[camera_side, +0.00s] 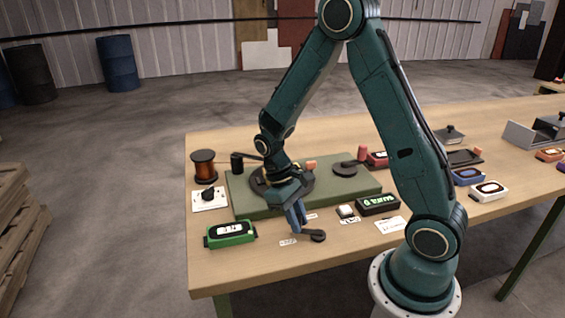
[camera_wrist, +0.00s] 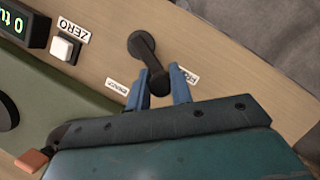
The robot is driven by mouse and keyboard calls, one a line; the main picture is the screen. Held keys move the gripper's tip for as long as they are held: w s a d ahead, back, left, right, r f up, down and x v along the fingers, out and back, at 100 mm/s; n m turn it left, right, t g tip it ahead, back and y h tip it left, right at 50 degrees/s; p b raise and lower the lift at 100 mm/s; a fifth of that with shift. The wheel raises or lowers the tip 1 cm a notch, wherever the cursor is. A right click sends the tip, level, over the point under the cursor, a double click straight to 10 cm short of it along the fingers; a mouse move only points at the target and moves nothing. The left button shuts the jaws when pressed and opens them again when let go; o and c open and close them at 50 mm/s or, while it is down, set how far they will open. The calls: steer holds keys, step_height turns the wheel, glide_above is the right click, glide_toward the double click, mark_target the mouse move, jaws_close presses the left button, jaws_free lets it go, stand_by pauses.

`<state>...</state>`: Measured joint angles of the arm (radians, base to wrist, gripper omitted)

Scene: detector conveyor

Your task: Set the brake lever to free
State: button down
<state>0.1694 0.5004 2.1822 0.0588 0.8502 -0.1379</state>
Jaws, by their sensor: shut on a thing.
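The brake lever (camera_side: 318,236) is a small black lever at the front edge of the table in the side view. In the wrist view the brake lever (camera_wrist: 146,53) has a round pivot at the top and a rounded end between my fingers. My gripper (camera_wrist: 160,84) has its two blue fingers on either side of that end and is shut on it. In the side view my gripper (camera_side: 298,218) points down at the lever. White labels lie to the left (camera_wrist: 118,87) and right (camera_wrist: 191,78) of the lever's end; I cannot read them surely.
A green base (camera_side: 355,192) with round black parts lies behind my gripper. A white button (camera_side: 345,211) marked ZERO and a counter (camera_side: 377,204) with green digits stand right of the lever. A green meter (camera_side: 230,235) and a copper spool (camera_side: 204,166) are at left.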

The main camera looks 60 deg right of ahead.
steer(key=shift+s+a+n+h, duration=0.1)
steer(key=shift+a+n+h, duration=0.2)
steer(key=shift+n, duration=0.4)
steer(key=c, duration=1.2)
jaws_free()
steer(key=shift+c, duration=0.2)
steer(key=shift+r, duration=0.1)
steer(key=v, duration=1.3)
steer(key=shift+r, duration=0.35)
steer(key=shift+a+r, duration=0.1)
